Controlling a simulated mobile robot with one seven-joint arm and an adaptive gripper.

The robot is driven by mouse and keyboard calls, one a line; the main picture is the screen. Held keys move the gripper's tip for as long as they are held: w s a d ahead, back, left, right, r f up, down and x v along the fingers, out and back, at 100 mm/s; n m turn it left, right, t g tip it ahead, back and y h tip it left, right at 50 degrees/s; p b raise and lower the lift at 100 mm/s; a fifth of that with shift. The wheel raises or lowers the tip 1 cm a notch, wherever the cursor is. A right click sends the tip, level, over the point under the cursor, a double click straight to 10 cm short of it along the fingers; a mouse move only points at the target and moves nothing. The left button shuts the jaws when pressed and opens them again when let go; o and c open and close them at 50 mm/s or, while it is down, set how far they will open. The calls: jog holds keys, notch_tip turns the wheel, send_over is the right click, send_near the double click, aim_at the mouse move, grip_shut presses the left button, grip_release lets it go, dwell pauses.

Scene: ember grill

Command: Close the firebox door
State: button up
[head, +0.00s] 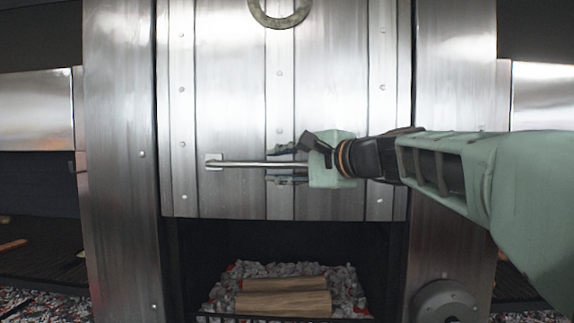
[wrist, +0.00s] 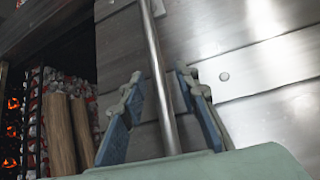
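The firebox door (head: 230,110) is a riveted steel panel in the middle of the head view, raised above an open firebox. Its lower edge hangs level over the dark opening. A horizontal bar handle (head: 238,164) crosses its lower part; my gripper hides the right end. My gripper (head: 275,165) reaches in from the right at the handle. In the wrist view the bar (wrist: 157,70) runs between the two blue-padded fingers of my gripper (wrist: 160,88). Gaps show between the bar and both fingers, so it is open around the bar.
Below the door, the firebox holds grey and glowing coals (head: 215,300) and wood logs (head: 283,303). Steel posts (head: 120,150) flank the door. A round metal knob (head: 445,303) sits at lower right. A metal ring (head: 280,22) is on the upper door. Grill bays lie at both sides.

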jog(key=shift+w+a, duration=0.1)
grip_shut()
dwell(0.4)
